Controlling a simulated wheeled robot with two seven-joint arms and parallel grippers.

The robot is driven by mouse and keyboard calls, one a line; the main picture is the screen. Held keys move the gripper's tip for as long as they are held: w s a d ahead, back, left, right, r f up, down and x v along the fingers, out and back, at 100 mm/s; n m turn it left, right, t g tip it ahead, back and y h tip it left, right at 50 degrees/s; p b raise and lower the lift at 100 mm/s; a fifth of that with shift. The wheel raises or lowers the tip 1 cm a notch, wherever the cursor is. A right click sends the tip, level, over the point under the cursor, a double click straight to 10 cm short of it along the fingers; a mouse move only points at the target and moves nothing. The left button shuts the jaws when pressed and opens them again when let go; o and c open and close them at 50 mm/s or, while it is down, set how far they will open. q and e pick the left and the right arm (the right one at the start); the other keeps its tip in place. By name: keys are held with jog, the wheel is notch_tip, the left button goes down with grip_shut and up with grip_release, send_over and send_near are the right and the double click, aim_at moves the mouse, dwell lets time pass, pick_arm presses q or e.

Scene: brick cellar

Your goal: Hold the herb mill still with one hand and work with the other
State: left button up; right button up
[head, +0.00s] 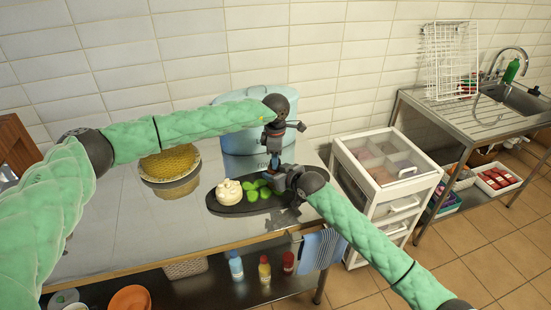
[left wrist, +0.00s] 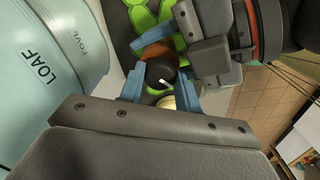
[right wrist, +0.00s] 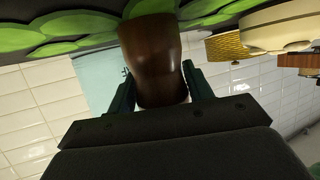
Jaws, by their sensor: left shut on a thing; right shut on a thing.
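The herb mill (head: 272,161) is a dark brown wooden piece, mostly hidden between my two grippers in the head view. It stands upright over the dark oval board (head: 230,209). My left gripper (head: 273,143) comes from above and is shut on the mill's top. In the left wrist view the mill's rounded brown top (left wrist: 163,72) with a small pale metal part lies between the blue fingers. My right gripper (head: 278,181) is shut around the brown body low down, which fills the gap between its fingers in the right wrist view (right wrist: 155,65). The mill's foot is hidden.
Green leaf-like slices (head: 251,191) and a white round piece (head: 229,193) lie on the board. A yellow pie-like dish (head: 169,165) stands left, and a blue lettered bin (head: 236,152) stands behind. A white drawer cart (head: 384,168) is right of the table. The table's front left is clear.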

pick_arm(q)
jog(key=shift+w+a, duration=0.1)
jog(key=o, duration=1)
notch_tip(320, 180, up, 12)
pick_arm(e)
jog(key=o, duration=1.1)
jog(key=shift+o, duration=0.2)
jog(key=shift+s+d, duration=0.1)
jog(key=v, duration=1.1)
jog(key=shift+s+d+r, duration=0.15)
jog(key=shift+s+d, duration=0.05)
jog(key=shift+s, duration=0.05)
